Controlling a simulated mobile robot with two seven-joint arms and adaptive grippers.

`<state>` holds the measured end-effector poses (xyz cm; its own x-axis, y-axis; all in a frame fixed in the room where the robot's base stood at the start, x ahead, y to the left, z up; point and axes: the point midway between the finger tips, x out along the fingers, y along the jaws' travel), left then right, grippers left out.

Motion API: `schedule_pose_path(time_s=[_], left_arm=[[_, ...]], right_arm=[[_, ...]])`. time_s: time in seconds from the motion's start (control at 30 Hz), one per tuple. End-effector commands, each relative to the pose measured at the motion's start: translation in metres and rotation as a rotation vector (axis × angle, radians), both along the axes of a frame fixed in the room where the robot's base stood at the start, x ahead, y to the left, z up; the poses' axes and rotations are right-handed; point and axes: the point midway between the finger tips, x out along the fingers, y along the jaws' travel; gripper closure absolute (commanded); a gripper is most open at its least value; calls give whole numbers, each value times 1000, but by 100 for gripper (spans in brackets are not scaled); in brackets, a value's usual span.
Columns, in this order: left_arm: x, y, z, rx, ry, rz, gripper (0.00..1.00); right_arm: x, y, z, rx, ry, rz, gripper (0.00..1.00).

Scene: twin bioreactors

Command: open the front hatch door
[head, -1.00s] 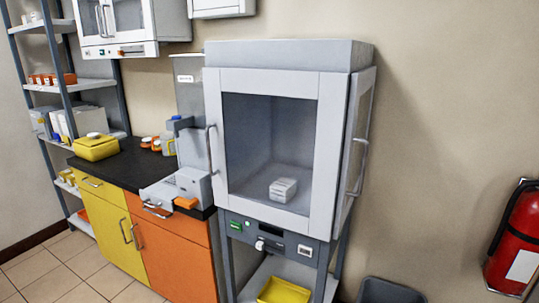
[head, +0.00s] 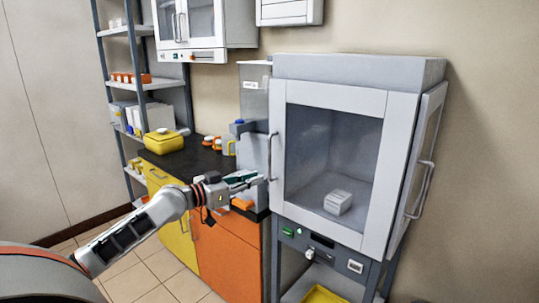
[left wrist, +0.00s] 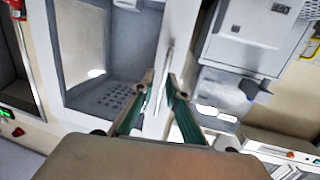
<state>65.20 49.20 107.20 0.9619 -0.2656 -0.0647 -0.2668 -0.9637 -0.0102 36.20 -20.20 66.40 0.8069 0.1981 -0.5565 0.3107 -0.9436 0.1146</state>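The front hatch door (head: 378,165) is a white-framed glass panel on the grey cabinet, and it is shut. Its vertical bar handle (head: 272,156) runs along the door's left edge. My left gripper (head: 256,179) reaches in from the left and its fingertips are close to the lower part of this handle. In the left wrist view its two green-sided fingers (left wrist: 161,88) are apart, with the handle (left wrist: 165,72) showing between their tips. I cannot tell whether they touch it. My right gripper is in neither view.
A white box (head: 338,203) sits inside the cabinet behind the glass. A side door with its own handle (head: 421,190) is on the right. Left of the cabinet, a black-topped counter (head: 190,160) carries a yellow case (head: 163,142) and bottles. A shelf rack (head: 118,85) stands behind.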

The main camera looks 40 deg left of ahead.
Motion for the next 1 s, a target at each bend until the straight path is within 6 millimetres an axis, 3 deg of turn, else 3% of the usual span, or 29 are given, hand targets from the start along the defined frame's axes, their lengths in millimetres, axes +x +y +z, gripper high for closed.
schedule_pose_path(time_s=[0.03,0.1,0.2,0.37,1.0], left_arm=[[3,6,26,-6,-23,-3,86],[4,11,49,-17,-46,-9,86],[5,13,63,-27,-59,-13,86],[12,13,66,-31,-62,-12,86],[76,-7,64,-31,-59,-12,86]], right_arm=[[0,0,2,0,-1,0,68],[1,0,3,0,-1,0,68],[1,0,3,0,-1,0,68],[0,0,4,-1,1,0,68],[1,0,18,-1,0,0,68]])
